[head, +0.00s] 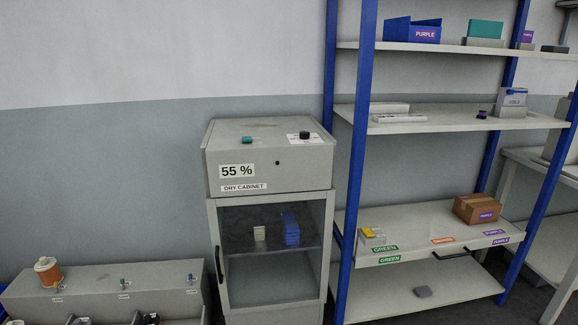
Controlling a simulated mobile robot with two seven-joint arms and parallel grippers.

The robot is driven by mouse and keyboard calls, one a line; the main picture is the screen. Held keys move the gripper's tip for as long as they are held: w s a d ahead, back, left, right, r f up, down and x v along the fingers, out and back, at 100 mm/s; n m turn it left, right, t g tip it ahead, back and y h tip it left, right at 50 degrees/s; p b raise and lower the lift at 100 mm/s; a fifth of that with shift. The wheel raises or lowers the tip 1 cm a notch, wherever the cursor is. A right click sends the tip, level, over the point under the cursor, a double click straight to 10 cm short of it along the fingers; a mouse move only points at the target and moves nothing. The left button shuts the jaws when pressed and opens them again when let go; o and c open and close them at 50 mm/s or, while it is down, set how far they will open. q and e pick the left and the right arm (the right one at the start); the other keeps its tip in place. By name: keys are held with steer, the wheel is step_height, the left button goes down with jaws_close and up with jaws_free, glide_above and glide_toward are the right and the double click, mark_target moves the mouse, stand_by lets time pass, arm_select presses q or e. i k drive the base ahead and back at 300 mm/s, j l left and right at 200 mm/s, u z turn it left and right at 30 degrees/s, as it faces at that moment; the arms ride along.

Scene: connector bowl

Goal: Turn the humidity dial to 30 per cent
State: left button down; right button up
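The grey dry cabinet (300,177) stands in the middle of the head view. Its front panel carries a display (237,171) reading 55 % and a DRY CABINET label (243,187). The marks on the plate are too small to read. A small dark round spot (277,163) is on the front panel. Neither of my grippers is in view.
A small teal item (247,140) lies on the cabinet top. The cabinet's glass door (270,275) looks shut, with several items behind it. A blue-posted shelf rack (365,150) stands close on the right. A low grey unit (90,285) is at the lower left.

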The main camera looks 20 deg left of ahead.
mark_target(305, 135)
steer(key=i+l+u, duration=0.25)
steer(key=i+l, duration=0.45)
